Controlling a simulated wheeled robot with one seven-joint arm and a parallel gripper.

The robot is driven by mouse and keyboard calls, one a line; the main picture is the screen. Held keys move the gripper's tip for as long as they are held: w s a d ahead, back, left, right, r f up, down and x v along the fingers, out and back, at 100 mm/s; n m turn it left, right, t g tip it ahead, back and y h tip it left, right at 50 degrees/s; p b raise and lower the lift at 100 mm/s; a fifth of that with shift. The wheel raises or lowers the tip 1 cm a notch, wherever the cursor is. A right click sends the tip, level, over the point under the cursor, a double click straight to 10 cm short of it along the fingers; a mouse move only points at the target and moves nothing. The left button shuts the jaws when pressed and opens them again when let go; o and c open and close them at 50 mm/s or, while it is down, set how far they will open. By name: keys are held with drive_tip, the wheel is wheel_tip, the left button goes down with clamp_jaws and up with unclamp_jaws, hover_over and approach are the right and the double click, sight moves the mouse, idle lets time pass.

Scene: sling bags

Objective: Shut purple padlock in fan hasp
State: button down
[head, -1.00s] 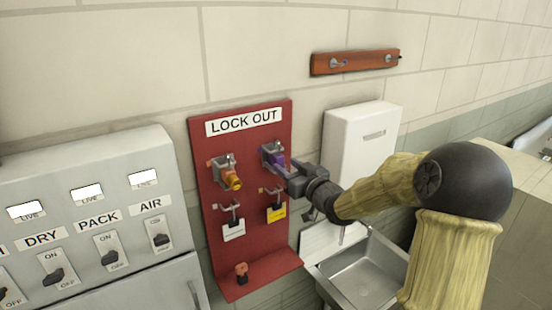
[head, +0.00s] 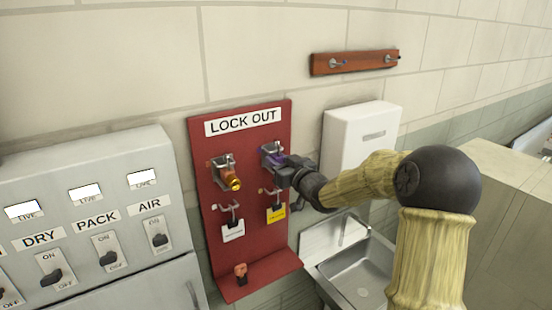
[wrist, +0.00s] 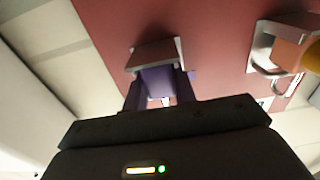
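The purple padlock (head: 272,158) hangs at the upper right peg of the red LOCK OUT board. It also shows in the wrist view (wrist: 158,84), under a grey bracket. My gripper (head: 285,170) is at the padlock, with one finger on each side of it in the wrist view (wrist: 160,95). I cannot tell whether the fingers press on it. No hasp is clearly visible. A label ending in N, cut off at the left edge of the head view, may be the fan's.
An orange and yellow padlock (head: 229,176) hangs to the left on the board (head: 255,245). Tags hang below, one white (head: 233,232) and one yellow (head: 276,213). A small orange-red item (head: 241,270) sits on the ledge. The switch panel (head: 95,180) is at left, a sink (head: 360,280) below right.

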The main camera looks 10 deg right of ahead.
drive_tip(key=shift+r, duration=0.2)
idle(0.5)
drive_tip(key=v, duration=0.8)
idle(1.2)
drive_tip(key=s+f+m+h+b, duration=0.2)
drive_tip(key=s+f+h, duration=0.1)
drive_tip(key=f, duration=1.8)
drive_tip(key=s+a+f+m+t+h+b, duration=0.1)
drive_tip(key=s+f, duration=0.4)
drive_tip(key=f, duration=1.7)
drive_tip(key=m+h+b, duration=0.1)
drive_tip(key=h, duration=0.1)
drive_tip(key=shift+s+a+f+h, duration=0.2)
drive_tip(key=shift+s+a+h, duration=0.1)
drive_tip(key=shift+h, duration=0.1)
